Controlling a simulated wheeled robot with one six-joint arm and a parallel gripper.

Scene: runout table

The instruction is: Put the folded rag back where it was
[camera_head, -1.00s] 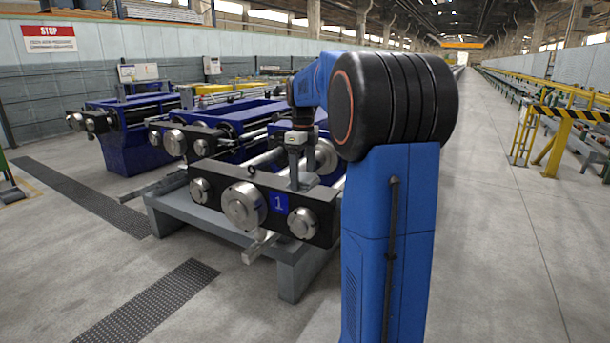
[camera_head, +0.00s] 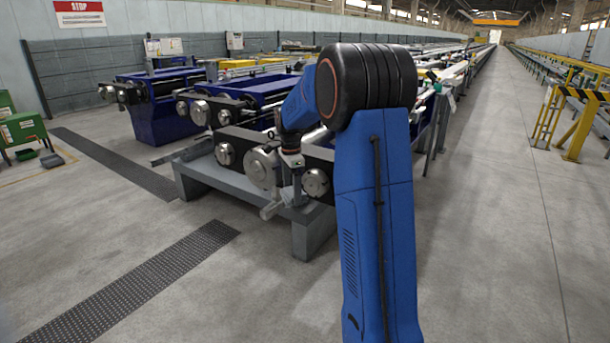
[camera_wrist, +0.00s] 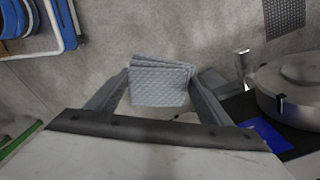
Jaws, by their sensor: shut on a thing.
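The folded rag (camera_wrist: 160,84) is light grey-blue with a quilted texture and several stacked layers. In the wrist view it sits between the two finger ends of my gripper (camera_wrist: 159,88), which is shut on it. Concrete floor shows behind the rag. In the head view my gripper (camera_head: 291,190) hangs at the front of the machine marked by round hubs, its fingers pointing down. I cannot make out the rag in the head view.
The machine's grey base (camera_head: 245,192) is close to my gripper. A round metal hub (camera_wrist: 293,88) is at the right in the wrist view. Dark perforated floor strips (camera_head: 150,270) and green equipment (camera_head: 24,130) lie to the left.

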